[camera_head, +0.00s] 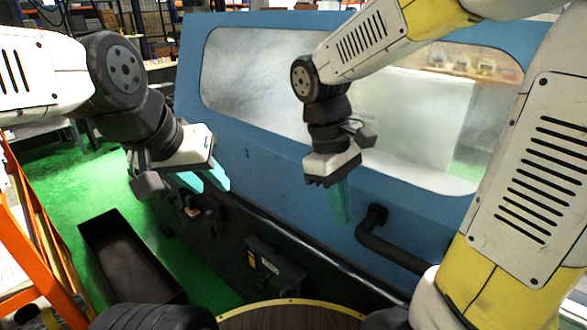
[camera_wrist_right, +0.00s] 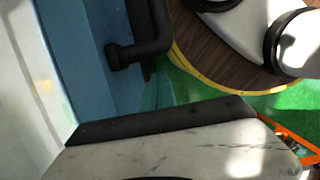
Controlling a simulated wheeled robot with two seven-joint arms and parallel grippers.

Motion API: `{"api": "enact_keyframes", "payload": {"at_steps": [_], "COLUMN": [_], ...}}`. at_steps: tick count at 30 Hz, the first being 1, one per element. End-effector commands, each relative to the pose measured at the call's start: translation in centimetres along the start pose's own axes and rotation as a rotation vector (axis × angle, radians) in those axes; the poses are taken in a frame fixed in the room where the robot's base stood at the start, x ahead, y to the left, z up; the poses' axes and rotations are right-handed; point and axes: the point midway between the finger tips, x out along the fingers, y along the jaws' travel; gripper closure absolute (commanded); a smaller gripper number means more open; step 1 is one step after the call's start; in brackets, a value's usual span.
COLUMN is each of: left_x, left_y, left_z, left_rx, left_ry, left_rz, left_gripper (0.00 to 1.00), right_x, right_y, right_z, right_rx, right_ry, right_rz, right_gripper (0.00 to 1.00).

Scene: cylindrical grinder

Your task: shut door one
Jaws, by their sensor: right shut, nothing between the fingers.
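The blue machine front (camera_head: 275,165) with a large window spans the head view. I cannot tell where the door's edge lies or how far it is open. A black bar handle (camera_head: 388,246) is fixed low on the blue panel; it also shows in the right wrist view (camera_wrist_right: 145,48). My right gripper (camera_head: 343,222) is shut and empty, pointing down just left of the handle's upper end, apparently apart from it. Its teal fingers (camera_wrist_right: 158,92) show beside the handle in the wrist view. My left gripper (camera_head: 222,187) is open and empty, further left by the panel's lower edge.
A dark open bin (camera_head: 125,260) stands on the green floor at lower left. An orange frame (camera_head: 40,235) stands at the left edge. The machine's dark lower body (camera_head: 270,262) carries a small control box. Shelves fill the background.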

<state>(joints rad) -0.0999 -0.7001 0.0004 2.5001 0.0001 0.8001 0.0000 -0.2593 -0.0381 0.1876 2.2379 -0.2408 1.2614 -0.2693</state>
Motion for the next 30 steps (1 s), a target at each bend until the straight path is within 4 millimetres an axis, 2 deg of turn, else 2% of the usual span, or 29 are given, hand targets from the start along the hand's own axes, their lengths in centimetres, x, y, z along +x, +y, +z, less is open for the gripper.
{"api": "enact_keyframes", "payload": {"at_steps": [2,3,9,16,19,23,30], "left_x": [0.0,0.0,0.0,0.0,0.0,0.0,0.0], "left_y": [0.0,0.0,0.0,0.0,0.0,0.0,0.0], "left_z": [0.0,0.0,0.0,0.0,0.0,0.0,0.0], "left_rx": [0.000,0.000,0.000,0.000,0.000,0.000,0.000], "left_ry": [0.000,0.000,0.000,0.000,0.000,0.000,0.000], "left_rz": [0.000,0.000,0.000,0.000,0.000,0.000,0.000], "left_gripper": [0.64,0.64,0.64,0.64,0.64,0.64,0.64], "right_x": [0.1,-1.3,-6.1,-9.4,-9.9,-9.7,-7.6], "right_y": [0.3,0.3,0.3,0.2,0.2,0.5,1.6], "right_z": [-1.2,-1.2,-1.2,-1.2,-1.1,0.0,3.2], "right_rx": [-0.002,0.000,0.000,-0.001,0.006,0.081,0.418], "right_ry": [0.005,0.012,0.014,0.013,0.019,0.096,0.446], "right_rz": [0.000,0.004,0.004,0.002,0.001,0.004,-0.008], "right_gripper": [1.00,1.00,1.00,1.00,1.00,1.00,1.00]}}
